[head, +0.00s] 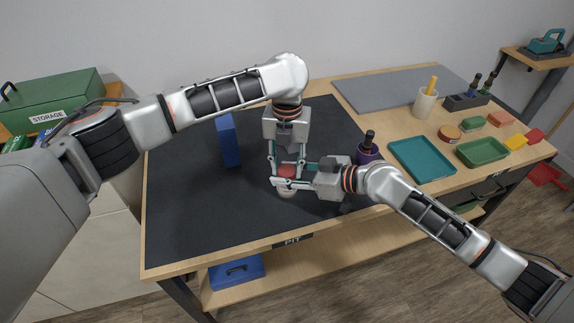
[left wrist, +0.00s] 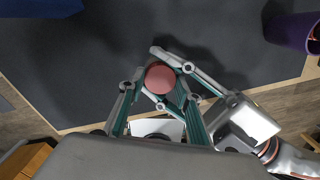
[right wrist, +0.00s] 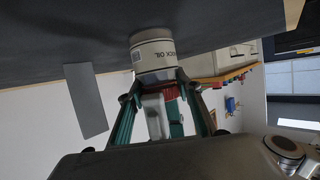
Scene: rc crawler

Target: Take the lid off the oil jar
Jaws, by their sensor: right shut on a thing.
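The oil jar (head: 287,192) is white with a red lid (head: 287,170) and appears to stand upright on the black mat. Its "OIL" label shows in the right wrist view (right wrist: 153,50), where the picture is upside down and the lid (right wrist: 172,95) is partly hidden. My right gripper (head: 283,182) comes in level from the right and is shut on the jar's body, just below the lid. My left gripper (head: 287,166) points down from above with its fingers open on either side of the lid (left wrist: 160,78); whether they touch it is unclear.
A blue block (head: 229,141) stands left of the jar, and a purple holder (head: 367,153) stands close to its right. A teal tray (head: 421,159) and a green tray (head: 482,152) lie farther right. The left part of the mat (head: 190,215) is clear.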

